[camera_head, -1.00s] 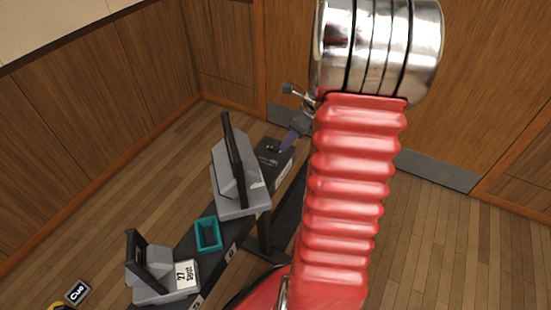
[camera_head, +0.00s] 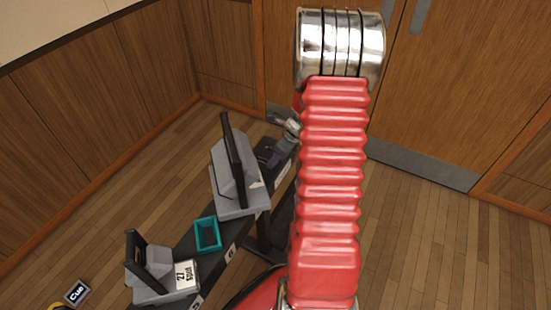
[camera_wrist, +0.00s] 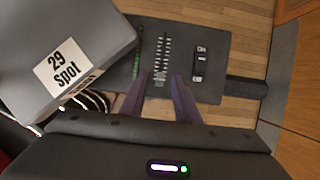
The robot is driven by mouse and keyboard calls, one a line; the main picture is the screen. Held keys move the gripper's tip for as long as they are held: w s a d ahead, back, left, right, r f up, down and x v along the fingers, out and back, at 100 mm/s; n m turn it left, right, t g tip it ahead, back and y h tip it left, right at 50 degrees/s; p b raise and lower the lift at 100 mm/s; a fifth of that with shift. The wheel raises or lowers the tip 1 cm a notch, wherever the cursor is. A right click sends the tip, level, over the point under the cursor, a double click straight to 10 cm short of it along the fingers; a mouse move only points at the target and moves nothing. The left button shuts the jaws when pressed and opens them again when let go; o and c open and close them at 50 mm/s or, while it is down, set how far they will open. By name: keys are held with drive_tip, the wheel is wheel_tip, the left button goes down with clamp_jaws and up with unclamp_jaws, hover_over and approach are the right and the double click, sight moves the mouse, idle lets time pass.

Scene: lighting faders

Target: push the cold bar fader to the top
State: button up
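A dark fader panel (camera_wrist: 215,85) lies in the upper middle of the wrist view.
A grey lamp (camera_wrist: 70,55) labelled "29 spot" stands close left of my gripper. In the head view are a grey lamp with a black plate (camera_head: 235,185), a teal tray (camera_head: 208,235), a "27 spot" lamp (camera_head: 150,270) and a Cue box (camera_head: 77,292). Wooden doors stand behind.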

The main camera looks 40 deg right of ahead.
drive_tip(key=shift+c, duration=0.5)
clamp_jaws()
